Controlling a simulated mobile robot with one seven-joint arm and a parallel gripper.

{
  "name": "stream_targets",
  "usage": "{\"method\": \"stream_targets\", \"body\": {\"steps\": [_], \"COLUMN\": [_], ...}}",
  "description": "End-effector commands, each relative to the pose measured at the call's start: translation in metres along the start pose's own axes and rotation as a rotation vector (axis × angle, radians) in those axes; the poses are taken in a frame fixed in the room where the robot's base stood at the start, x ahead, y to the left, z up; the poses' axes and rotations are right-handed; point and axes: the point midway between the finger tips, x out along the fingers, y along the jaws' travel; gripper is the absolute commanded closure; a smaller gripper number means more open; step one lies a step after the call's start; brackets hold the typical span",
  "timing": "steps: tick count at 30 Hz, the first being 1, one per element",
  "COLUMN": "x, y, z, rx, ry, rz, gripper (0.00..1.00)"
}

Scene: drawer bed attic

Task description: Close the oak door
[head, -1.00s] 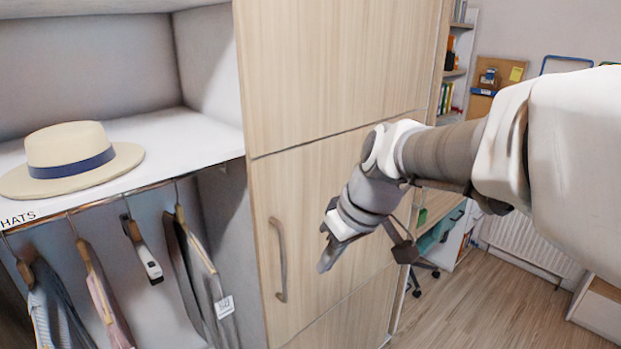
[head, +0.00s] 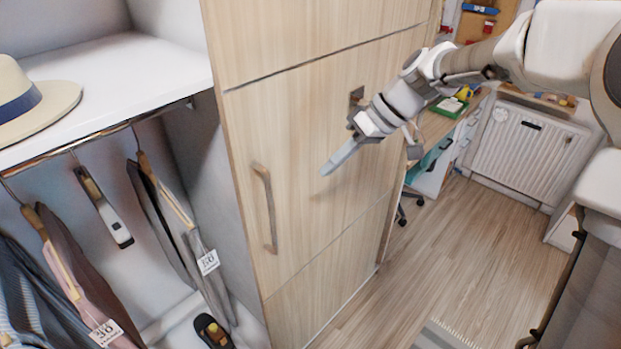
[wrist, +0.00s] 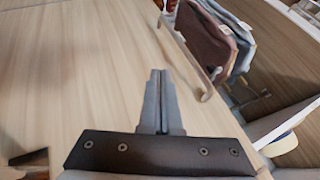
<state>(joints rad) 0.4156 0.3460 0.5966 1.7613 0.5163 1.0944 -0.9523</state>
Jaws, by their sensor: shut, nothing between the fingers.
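The oak door (head: 310,130) is a tall pale wood panel with a vertical bar handle (head: 265,208) near its left edge. The wardrobe interior to its left is open to view. My gripper (head: 328,170) is in front of the door's face, right of the handle and a little higher than its middle. Its fingers are shut and empty and point left and down. In the wrist view the shut fingers (wrist: 157,100) lie over the door's wood face (wrist: 90,80), with the handle (wrist: 190,60) beyond them. I cannot tell whether the fingertips touch the door.
The wardrobe has a white shelf (head: 120,65) with a straw hat (head: 45,105) and hanging clothes (head: 70,265) below. A desk (head: 440,125) and a white radiator (head: 525,145) stand at the right. The wooden floor (head: 440,260) right of the door is mostly clear.

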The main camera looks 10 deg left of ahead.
Motion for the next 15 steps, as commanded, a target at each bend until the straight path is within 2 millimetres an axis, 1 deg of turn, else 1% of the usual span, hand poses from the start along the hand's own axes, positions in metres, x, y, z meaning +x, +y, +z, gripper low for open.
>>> {"method": "stream_targets", "body": {"steps": [5, 12, 14, 15], "x": [0.030, 0.083, 0.095, 0.098], "y": [-0.001, -0.002, -0.002, -0.006], "z": [0.001, 0.002, 0.001, 0.000], "rx": [0.000, 0.001, 0.000, -0.002], "ry": [-0.004, -0.006, -0.006, -0.005], "rz": [-0.004, -0.005, -0.004, -0.001], "gripper": [1.00, 1.00, 1.00, 1.00]}}
